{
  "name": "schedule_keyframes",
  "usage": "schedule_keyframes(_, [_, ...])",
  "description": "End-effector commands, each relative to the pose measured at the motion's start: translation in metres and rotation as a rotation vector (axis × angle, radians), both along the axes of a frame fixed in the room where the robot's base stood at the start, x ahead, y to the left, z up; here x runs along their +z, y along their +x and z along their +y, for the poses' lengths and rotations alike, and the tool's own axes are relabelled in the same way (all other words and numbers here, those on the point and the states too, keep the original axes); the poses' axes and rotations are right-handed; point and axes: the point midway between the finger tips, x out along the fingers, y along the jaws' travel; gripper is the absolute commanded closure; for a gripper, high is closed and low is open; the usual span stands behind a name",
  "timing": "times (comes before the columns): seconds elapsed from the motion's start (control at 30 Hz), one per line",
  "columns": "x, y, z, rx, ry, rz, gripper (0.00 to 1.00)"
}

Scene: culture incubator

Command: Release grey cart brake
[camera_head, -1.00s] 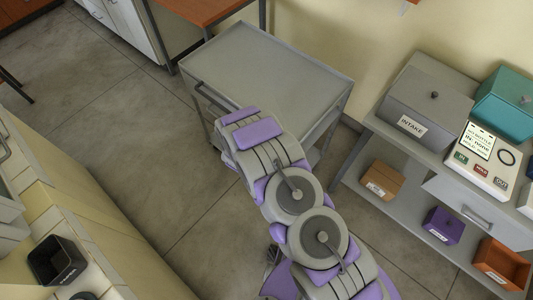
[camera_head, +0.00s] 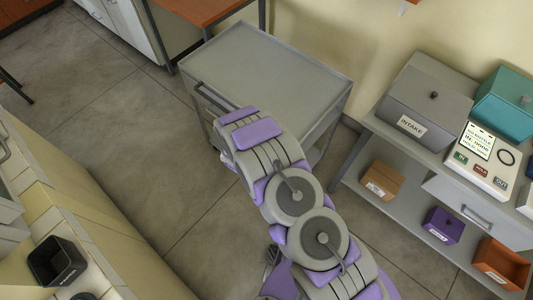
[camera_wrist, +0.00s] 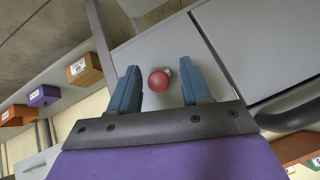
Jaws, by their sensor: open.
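The grey cart (camera_head: 270,62) stands by the back wall in the head view, with an empty flat top and a dark push handle (camera_head: 214,98) on its left side. In the wrist view a red round knob (camera_wrist: 159,81) sits on a grey panel of the cart (camera_wrist: 150,50). My gripper (camera_wrist: 158,88) is open, its two blue fingers on either side of the knob in the picture. I cannot tell how far the knob is from the fingertips. In the head view my arm hides the gripper and the knob.
A grey shelf unit (camera_head: 375,125) stands right of the cart, with an INTAKE box (camera_head: 425,97), a teal box (camera_head: 505,100) and a panel device (camera_head: 487,155) on top. A cream counter (camera_head: 75,225) with a black bin (camera_head: 57,262) is at left. The floor between is clear.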

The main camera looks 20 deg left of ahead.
Motion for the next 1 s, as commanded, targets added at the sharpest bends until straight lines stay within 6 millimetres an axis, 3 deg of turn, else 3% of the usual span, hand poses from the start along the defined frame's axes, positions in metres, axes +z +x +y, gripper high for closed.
schedule_keyframes(0.7, [0.104, -0.083, 0.018, 0.003, 0.002, -0.001, 0.52])
schedule_keyframes(1.0, [0.127, -0.103, 0.020, 0.000, 0.000, 0.001, 0.52])
